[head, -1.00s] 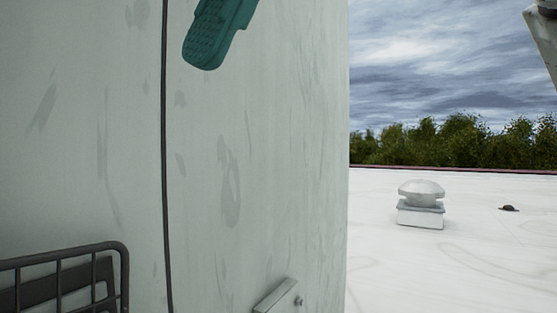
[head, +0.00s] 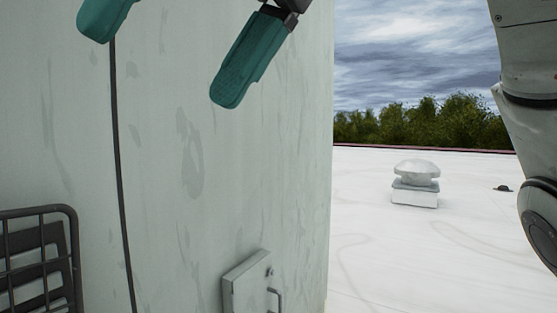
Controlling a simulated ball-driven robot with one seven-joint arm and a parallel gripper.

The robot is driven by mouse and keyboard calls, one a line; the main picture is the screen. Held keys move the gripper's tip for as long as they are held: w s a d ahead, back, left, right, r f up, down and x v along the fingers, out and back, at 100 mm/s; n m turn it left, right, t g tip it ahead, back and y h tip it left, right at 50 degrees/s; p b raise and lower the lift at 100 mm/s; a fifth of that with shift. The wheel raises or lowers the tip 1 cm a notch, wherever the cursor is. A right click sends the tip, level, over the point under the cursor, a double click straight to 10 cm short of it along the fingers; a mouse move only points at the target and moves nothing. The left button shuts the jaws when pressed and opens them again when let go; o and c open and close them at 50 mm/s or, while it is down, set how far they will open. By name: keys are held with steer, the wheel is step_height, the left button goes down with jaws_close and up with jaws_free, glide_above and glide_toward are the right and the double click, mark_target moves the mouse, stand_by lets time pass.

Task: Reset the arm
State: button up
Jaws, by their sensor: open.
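My gripper (head: 168,55) shows at the top of the head view as two teal, textured fingers spread wide apart. It is open, with nothing between the fingers. It hangs in front of the pale, streaked cooler wall (head: 160,190), and I cannot tell how far from it. The gripper's base is cut off by the top edge. A grey-white link of my arm (head: 525,110) shows at the right edge.
A small hatch with a handle (head: 250,285) sits low on the wall, and a dark cable (head: 121,200) runs down it. A wire-guarded grille (head: 40,260) is at lower left. Right of the wall, the white roof (head: 420,245) is open, with a domed vent (head: 415,183).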

steer(key=w+d+f+m+t+y+b, duration=0.1)
steer(key=w+d+f+m+y, duration=0.1)
steer(key=w+f, duration=0.75)
steer(key=w+d+f+m+y, duration=0.15)
steer(key=w+f, duration=0.45)
steer(key=f, duration=0.6)
steer(key=d+f+m+t+h+b, duration=0.15)
steer(key=d+f, duration=0.25)
steer(key=f, duration=0.9)
steer(key=d+f+m+t, duration=0.2)
steer(key=d+f+m, duration=0.15)
steer(key=f, duration=0.95)
steer(key=s+d+f+m+h, duration=0.1)
steer(key=s+d+f+h, duration=0.1)
steer(key=s+d+f, duration=0.6)
steer(key=s+d+f+m+h, duration=0.2)
steer(key=s+f, duration=0.1)
steer(key=f, duration=0.9)
steer(key=s+d+f+g+h, duration=0.1)
steer(key=s+d+f, duration=0.2)
steer(key=s, duration=0.3)
steer(key=s+d+f+g+h+b, duration=0.1)
steer(key=s+d+f+h, duration=0.1)
steer(key=s, duration=0.5)
steer(key=s+d+f+g+h, duration=0.1)
steer(key=s+d+f, duration=0.3)
steer(key=s+d, duration=0.2)
steer(key=shift+s+d+g+h, duration=0.25)
steer(key=shift+s+g+h, duration=0.15)
steer(key=shift+s, duration=0.35)
